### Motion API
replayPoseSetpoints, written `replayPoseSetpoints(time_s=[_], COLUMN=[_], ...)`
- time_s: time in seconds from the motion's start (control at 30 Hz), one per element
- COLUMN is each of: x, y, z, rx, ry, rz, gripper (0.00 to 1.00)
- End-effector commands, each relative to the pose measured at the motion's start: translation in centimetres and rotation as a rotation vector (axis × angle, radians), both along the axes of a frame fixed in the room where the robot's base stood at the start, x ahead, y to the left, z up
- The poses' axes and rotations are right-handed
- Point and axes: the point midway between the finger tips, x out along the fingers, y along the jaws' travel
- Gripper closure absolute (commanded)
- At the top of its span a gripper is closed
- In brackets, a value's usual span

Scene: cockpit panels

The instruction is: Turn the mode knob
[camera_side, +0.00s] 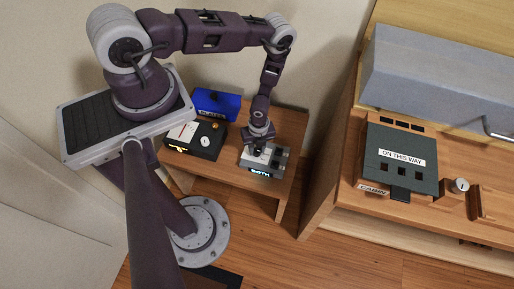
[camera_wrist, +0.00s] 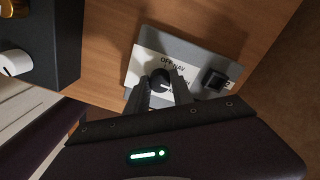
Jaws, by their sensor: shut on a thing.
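The mode knob (camera_wrist: 160,79) is a round black knob on a light plate of a small grey panel (camera_wrist: 146,56), with printed labels beside it that read partly as OFF and NAV. My gripper (camera_wrist: 160,92) has its two dark fingers on either side of the knob and is shut on it. In the side view my gripper (camera_side: 258,148) points down onto the grey panel (camera_side: 279,158), which stands on the small wooden table. The knob is hidden there by my gripper.
A black box (camera_side: 205,142) with a white card and a blue box (camera_side: 217,103) stand left of the panel. A black square button (camera_wrist: 214,79) sits right of the knob. A wooden desk with a dark ON THIS WAY panel (camera_side: 386,175) stands further right.

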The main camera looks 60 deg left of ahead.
Motion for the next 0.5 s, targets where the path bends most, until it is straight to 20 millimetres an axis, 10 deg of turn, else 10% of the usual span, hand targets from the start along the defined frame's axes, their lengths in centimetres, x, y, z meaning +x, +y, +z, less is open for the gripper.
replayPoseSetpoints(time_s=[0.5], x=[-0.08], y=[0.09], z=[0.02], rx=[0.001], ry=[0.000], rz=[0.492], gripper=[1.00])
